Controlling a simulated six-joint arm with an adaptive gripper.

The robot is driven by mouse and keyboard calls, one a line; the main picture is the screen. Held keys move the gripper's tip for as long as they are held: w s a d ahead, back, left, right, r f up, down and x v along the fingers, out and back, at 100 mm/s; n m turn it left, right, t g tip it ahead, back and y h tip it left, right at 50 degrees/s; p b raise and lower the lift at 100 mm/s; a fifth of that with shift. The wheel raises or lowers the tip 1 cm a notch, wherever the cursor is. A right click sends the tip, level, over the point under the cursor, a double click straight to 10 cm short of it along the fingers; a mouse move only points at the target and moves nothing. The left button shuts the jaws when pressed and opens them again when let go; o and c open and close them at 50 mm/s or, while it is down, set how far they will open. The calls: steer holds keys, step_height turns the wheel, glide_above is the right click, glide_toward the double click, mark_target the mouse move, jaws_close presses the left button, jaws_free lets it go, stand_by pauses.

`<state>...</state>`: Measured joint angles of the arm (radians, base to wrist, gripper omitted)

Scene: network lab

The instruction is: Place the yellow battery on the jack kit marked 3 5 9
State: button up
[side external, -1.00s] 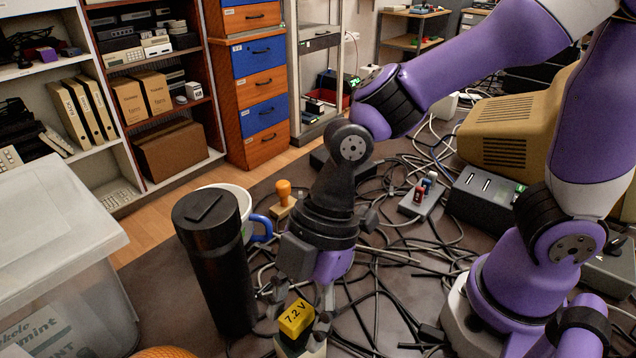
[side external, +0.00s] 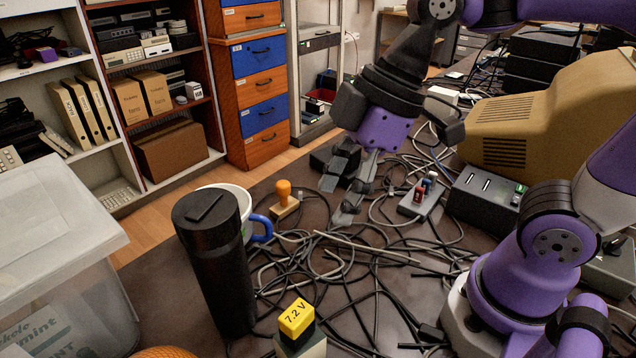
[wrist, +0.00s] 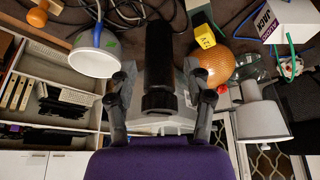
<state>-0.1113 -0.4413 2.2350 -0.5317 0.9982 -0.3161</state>
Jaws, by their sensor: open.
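The battery also shows in the wrist view (wrist: 205,38). My gripper (side external: 338,199) is open and empty, raised above the cables, well behind and clear of the battery. In the wrist view its fingers (wrist: 158,76) are spread apart, with the black flask beyond them.
A tall black flask (side external: 217,262) stands left of the battery, with a white mug (side external: 232,200) with a blue handle behind it. A wooden stamp (side external: 284,200) stands behind. Loose cables (side external: 350,255) cover the table. A translucent bin (side external: 60,240) is at left.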

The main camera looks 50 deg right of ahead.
steer(key=d+f+m+t+h, duration=0.1)
steer(key=d+m+t+h, duration=0.1)
steer(key=d+m, duration=0.8)
steer(key=shift+s+d+f+m+t+h, duration=0.2)
steer(key=shift+s+f+m+t+h, duration=0.15)
steer(key=shift+h, duration=0.45)
